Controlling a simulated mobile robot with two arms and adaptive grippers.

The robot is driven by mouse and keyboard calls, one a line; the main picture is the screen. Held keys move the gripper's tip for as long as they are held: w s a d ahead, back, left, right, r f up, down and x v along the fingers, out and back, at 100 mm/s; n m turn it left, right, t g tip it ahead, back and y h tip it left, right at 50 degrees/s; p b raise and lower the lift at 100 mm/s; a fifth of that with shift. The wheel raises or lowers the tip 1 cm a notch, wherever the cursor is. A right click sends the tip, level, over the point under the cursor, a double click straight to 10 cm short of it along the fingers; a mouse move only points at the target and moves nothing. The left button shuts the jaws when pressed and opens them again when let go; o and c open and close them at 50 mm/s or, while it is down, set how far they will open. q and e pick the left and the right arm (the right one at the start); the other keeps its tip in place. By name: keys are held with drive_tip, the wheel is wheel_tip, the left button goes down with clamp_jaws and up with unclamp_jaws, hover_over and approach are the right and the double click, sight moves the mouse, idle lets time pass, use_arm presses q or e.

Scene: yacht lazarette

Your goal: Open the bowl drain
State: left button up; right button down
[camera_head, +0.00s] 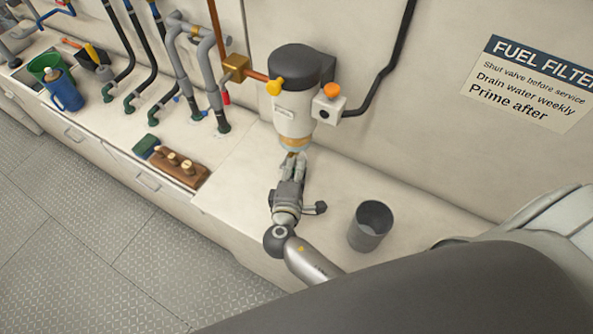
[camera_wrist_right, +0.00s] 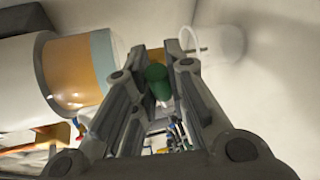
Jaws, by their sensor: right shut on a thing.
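The fuel filter (camera_head: 294,110) hangs on the wall with a dark cap, a white body and an amber bowl (camera_head: 294,143) at its bottom. The bowl (camera_wrist_right: 76,72) fills the upper left of the wrist view, amber with a clear band. My right gripper (camera_head: 293,158) is directly under the bowl and shut on the bowl drain (camera_wrist_right: 155,55), which is mostly hidden by the fingers. A green cylinder (camera_wrist_right: 157,73) shows between the fingers; I cannot tell whether it belongs to the drain. My left gripper is not in view.
A grey cup (camera_head: 370,226) stands open on the bench right of my right gripper. An orange knob (camera_head: 332,90) is beside the filter. A wooden block with brass pieces (camera_head: 178,168), a green block (camera_head: 145,146) and a blue jug (camera_head: 64,90) are to the left.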

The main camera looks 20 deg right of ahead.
drive_tip(key=shift+w+a+r+n+g+h, duration=0.15)
drive_tip(key=shift+r+n+g, duration=0.2)
drive_tip(key=shift+n+g, duration=0.3)
drive_tip(key=shift+w+a+r+n+g+h, duration=0.15)
drive_tip(key=shift+r+n+g, duration=0.25)
drive_tip(key=shift+n, duration=0.45)
drive_tip(key=shift+s+f, duration=0.1)
drive_tip(key=c, duration=1.4)
unclamp_jaws()
drive_tip(key=shift+c, duration=0.2)
